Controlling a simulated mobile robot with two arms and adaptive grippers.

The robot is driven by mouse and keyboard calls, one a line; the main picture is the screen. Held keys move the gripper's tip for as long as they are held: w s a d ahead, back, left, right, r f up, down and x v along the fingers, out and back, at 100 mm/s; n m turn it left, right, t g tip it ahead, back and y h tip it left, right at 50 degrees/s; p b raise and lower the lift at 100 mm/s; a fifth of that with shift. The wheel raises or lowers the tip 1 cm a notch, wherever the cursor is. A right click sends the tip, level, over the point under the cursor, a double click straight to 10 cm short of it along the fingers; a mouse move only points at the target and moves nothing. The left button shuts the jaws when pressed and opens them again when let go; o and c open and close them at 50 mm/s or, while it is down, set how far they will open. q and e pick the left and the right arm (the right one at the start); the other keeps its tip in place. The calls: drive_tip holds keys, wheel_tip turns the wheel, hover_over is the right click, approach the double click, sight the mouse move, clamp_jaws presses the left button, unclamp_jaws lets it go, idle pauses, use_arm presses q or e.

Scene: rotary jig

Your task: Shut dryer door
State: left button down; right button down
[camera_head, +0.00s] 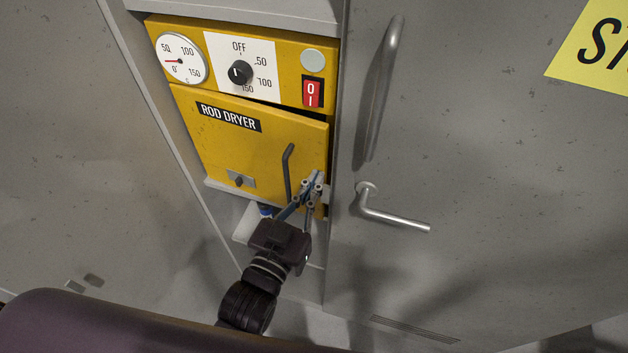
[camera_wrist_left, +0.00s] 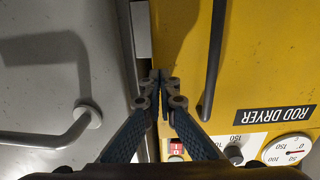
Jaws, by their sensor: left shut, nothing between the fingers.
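The yellow dryer door (camera_head: 225,150) carries a black ROD DRYER label, a dark bar handle (camera_head: 288,170) and a small plate at its lower left. Its top edge slopes more than the panel above, so it looks slightly ajar at the right; the size of any gap is unclear. My left gripper (camera_head: 316,178) is shut and empty, at the door's lower right edge, right of the handle. In the left wrist view, the fingertips (camera_wrist_left: 159,76) are together over the edge of the yellow door (camera_wrist_left: 262,60); I cannot tell whether they touch it. My right gripper is not in view.
A yellow control panel (camera_head: 291,66) with gauge, knob and red switch sits above the door. Right of the dryer is a grey cabinet door (camera_head: 480,160) with a long vertical handle (camera_head: 375,105) and a lever handle (camera_head: 400,220) close to my left gripper.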

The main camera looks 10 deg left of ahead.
use_arm(q)
drive_tip(key=x, duration=0.3)
drive_tip(key=shift+w+d+r+p, duration=0.15)
drive_tip(key=shift+r+p, duration=0.05)
drive_tip(key=shift+p, duration=0.15)
